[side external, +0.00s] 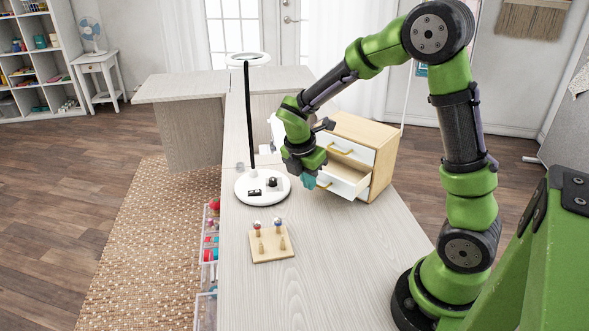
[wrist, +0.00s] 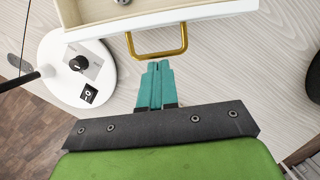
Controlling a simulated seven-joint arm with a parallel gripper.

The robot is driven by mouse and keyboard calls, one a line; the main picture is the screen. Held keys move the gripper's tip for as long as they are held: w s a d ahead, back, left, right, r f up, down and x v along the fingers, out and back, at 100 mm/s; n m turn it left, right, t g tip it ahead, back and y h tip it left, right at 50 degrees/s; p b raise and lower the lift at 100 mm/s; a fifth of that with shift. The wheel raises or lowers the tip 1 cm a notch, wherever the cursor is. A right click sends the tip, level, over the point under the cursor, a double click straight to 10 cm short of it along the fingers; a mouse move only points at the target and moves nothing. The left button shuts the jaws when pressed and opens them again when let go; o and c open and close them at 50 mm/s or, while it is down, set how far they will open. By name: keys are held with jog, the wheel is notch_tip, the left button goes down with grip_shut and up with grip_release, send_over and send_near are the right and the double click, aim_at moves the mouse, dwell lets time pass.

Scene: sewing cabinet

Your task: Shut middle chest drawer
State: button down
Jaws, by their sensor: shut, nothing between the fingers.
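The chest (side external: 366,139) is a small wooden box with white drawer fronts, standing on the cabinet top in the side view. Its middle drawer (side external: 343,178) is pulled out, with a brass handle. In the wrist view the open drawer (wrist: 165,21) spans the top, and its brass handle (wrist: 157,54) hangs from the front. My gripper (side external: 309,182) is just in front of the drawer front in the side view. In the wrist view my gripper (wrist: 159,66) has its teal fingers together, tips close to the handle. I cannot tell whether they touch it.
A white round lamp base (side external: 262,186) with a black pole stands left of the chest. A wooden spool board (side external: 271,242) lies nearer the front. Open side drawers (side external: 207,255) hang at the cabinet's left edge. The right front of the cabinet top (side external: 345,270) is clear.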

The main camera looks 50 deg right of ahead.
send_over(332, 172)
jog(key=s+a, duration=0.1)
jog(key=a, duration=0.2)
jog(key=shift+s+d, duration=0.1)
jog(key=shift+d, duration=0.1)
